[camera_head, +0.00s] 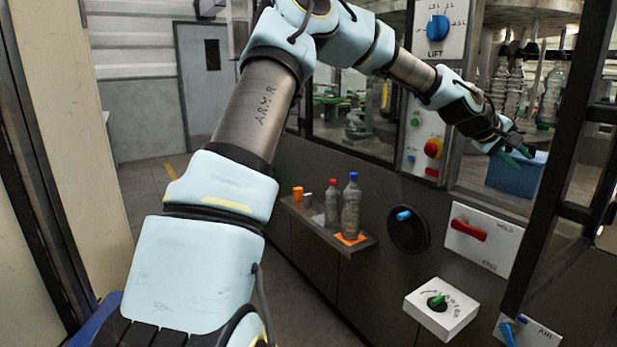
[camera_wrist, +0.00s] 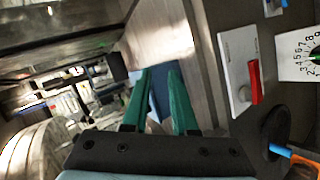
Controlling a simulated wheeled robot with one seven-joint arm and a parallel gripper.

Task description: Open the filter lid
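A round black cover (camera_head: 408,238) with a light-blue handle is set in the dark machine front, and it looks like the filter lid. It lies flat against the panel and appears closed. It also shows at the right of the wrist view (camera_wrist: 262,143), where its blue handle sticks out towards the lower right. My gripper (camera_head: 517,152) is up and to the right of the cover, well away from it, by the machine's opening. In the wrist view its two green fingers (camera_wrist: 160,75) stand apart with nothing held between them.
A blue bin (camera_head: 514,174) is just beyond my fingers. A red-handled switch plate (camera_head: 483,238) and a white dial box (camera_head: 441,308) are right of the cover. A shelf (camera_head: 318,228) with bottles is at its left. A dark door frame (camera_head: 560,160) stands at the right.

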